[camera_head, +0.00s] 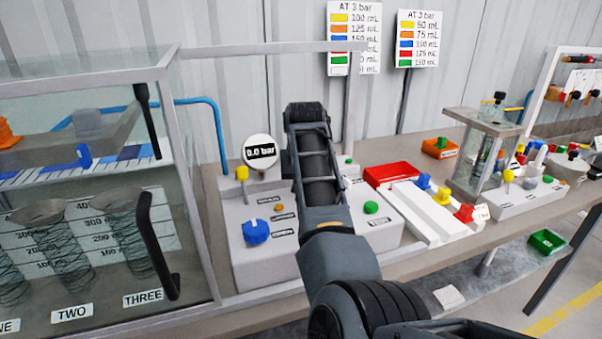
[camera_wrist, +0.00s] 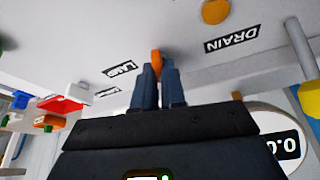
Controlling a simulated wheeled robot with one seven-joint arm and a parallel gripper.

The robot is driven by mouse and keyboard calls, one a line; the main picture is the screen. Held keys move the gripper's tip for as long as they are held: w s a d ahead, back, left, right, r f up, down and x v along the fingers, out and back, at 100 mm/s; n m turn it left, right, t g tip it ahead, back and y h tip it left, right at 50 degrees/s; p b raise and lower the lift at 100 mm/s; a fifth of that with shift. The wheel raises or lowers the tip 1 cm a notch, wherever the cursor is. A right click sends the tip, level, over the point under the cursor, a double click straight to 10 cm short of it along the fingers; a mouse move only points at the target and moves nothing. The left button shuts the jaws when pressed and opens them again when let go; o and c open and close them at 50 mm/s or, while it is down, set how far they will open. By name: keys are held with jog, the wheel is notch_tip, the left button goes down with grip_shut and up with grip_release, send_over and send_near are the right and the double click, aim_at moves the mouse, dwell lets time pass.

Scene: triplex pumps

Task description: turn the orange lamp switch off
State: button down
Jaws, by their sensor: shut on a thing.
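The orange lamp switch (camera_wrist: 156,58) shows in the wrist view as a small orange tip on the pale panel, beside the "LAMP" label (camera_wrist: 120,69). My gripper (camera_wrist: 157,72) has its two dark blue fingers close together on either side of it, shut on the switch. Only the tip shows beyond the fingers; its on or off position cannot be told. In the head view my arm covers the switch and the gripper, in front of the white control box (camera_head: 260,262).
A round gauge (camera_head: 259,152) reading "0.0 bar" and a blue knob (camera_head: 256,231) are left of my arm. A green button (camera_head: 371,207) and a red tray (camera_head: 392,174) are to its right. A glass tank (camera_head: 80,100) stands at the left.

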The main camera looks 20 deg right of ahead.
jog(key=shift+n+y+p, duration=0.6)
jog(key=shift+n+p, duration=0.4)
jog(key=shift+n, duration=0.4)
jog(key=c, duration=1.2)
grip_release()
jog(key=shift+r, duration=0.1)
jog(key=v, duration=0.7)
jog(key=shift+s+r+b, duration=0.2)
jog(key=shift+r+b, duration=0.05)
jog(key=shift+b, duration=0.15)
